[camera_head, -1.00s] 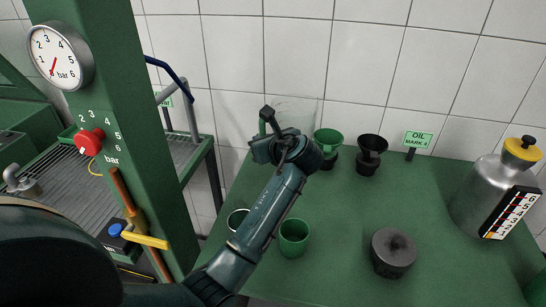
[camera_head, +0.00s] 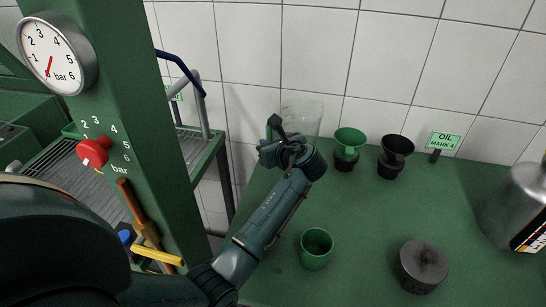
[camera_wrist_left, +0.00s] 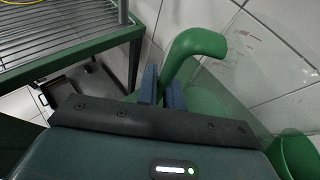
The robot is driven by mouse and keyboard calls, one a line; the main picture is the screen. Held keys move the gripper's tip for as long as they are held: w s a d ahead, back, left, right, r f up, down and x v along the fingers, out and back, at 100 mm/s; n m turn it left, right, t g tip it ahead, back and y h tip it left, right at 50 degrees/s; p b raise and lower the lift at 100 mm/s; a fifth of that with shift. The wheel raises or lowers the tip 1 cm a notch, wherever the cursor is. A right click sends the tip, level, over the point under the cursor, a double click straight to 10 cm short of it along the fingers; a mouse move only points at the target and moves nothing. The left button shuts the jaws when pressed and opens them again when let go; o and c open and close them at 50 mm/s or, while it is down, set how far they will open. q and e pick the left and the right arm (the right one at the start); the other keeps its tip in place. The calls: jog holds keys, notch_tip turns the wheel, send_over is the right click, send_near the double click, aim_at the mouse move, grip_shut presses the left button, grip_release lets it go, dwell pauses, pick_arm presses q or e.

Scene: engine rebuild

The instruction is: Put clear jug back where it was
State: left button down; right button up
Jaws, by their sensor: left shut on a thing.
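The clear jug (camera_head: 303,116) is see-through and faint near the back left of the green table, close to the tiled wall. In the left wrist view its clear body (camera_wrist_left: 252,75) is right of its green curved handle (camera_wrist_left: 194,45). My left gripper (camera_head: 272,142) is shut on this handle, with its two fingers (camera_wrist_left: 161,88) on either side of it. The wrist hides the jug's lower part in the head view, so I cannot tell whether it touches the table. My right gripper is not in view.
On the green table (camera_head: 350,215) are a green funnel (camera_head: 349,142), a black funnel (camera_head: 396,150), an oil sign (camera_head: 443,142), a green cup (camera_head: 317,249), a dark lidded pot (camera_head: 423,265) and a metal can (camera_head: 515,205). A green gauge post (camera_head: 128,75) stands left.

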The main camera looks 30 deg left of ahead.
pick_arm(q)
jog(key=shift+f, duration=2.25)
jog(key=c, duration=1.5)
grip_release()
jog(key=shift+f, duration=0.1)
jog(key=shift+c, duration=0.2)
